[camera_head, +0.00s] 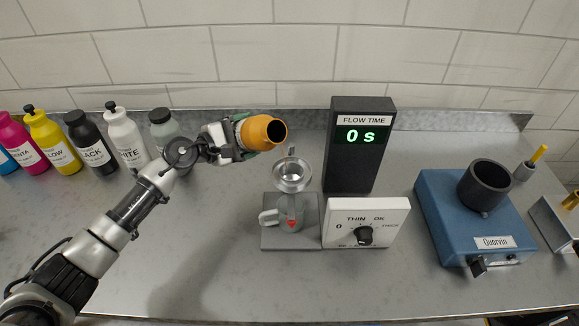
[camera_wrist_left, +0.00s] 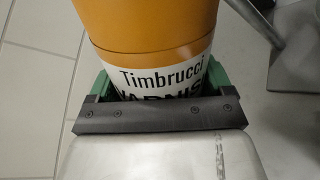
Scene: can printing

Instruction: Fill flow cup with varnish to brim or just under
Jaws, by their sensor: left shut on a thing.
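My left gripper (camera_head: 236,137) is shut on an orange varnish container (camera_head: 263,132) with a white label. It is held tilted in the air, its dark open mouth facing right, up and left of the flow cup. In the left wrist view the varnish container (camera_wrist_left: 150,35) sits between the green-padded fingers (camera_wrist_left: 150,85). The metal flow cup (camera_head: 292,173) is held on a stand above a clear jug (camera_head: 290,215) with a red mark. No pouring stream is visible. The fill level in the cup cannot be told. My right gripper is not in view.
The flow time display (camera_head: 362,145) reads 0 s behind the white dial box (camera_head: 366,222). A blue machine (camera_head: 455,225) with a dark cup (camera_head: 487,182) stands to the right. Several ink bottles (camera_head: 90,138) line the back left.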

